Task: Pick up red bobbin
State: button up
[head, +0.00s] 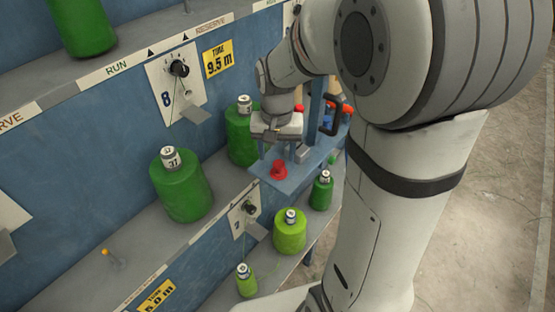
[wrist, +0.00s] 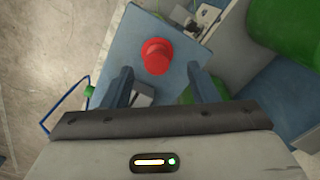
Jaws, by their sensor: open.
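The red bobbin (head: 279,170) is a small red piece with a wider base. It stands upright near the front corner of a blue-grey tray (head: 262,172). In the wrist view the red bobbin (wrist: 157,56) shows from above, just beyond the fingertips and between their lines. My gripper (head: 288,148) is above and behind it in the head view, pointing down. In the wrist view my gripper (wrist: 161,82) has its two dark fingers wide apart, with nothing held between them. I cannot tell the exact height gap.
Large green spools (head: 181,185) stand on the grey shelf left of the tray, one (head: 241,135) close by my gripper. Smaller green spools (head: 290,232) stand lower down. Open floor (head: 490,200) lies right.

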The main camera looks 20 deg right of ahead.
aim_at(279, 163)
jog(key=f, duration=0.2)
jog(key=f+p, duration=0.1)
jog(key=f, duration=0.2)
jog(key=shift+w+d+f, duration=0.2)
jog(key=shift+d+f, duration=0.1)
jog(key=c, duration=1)
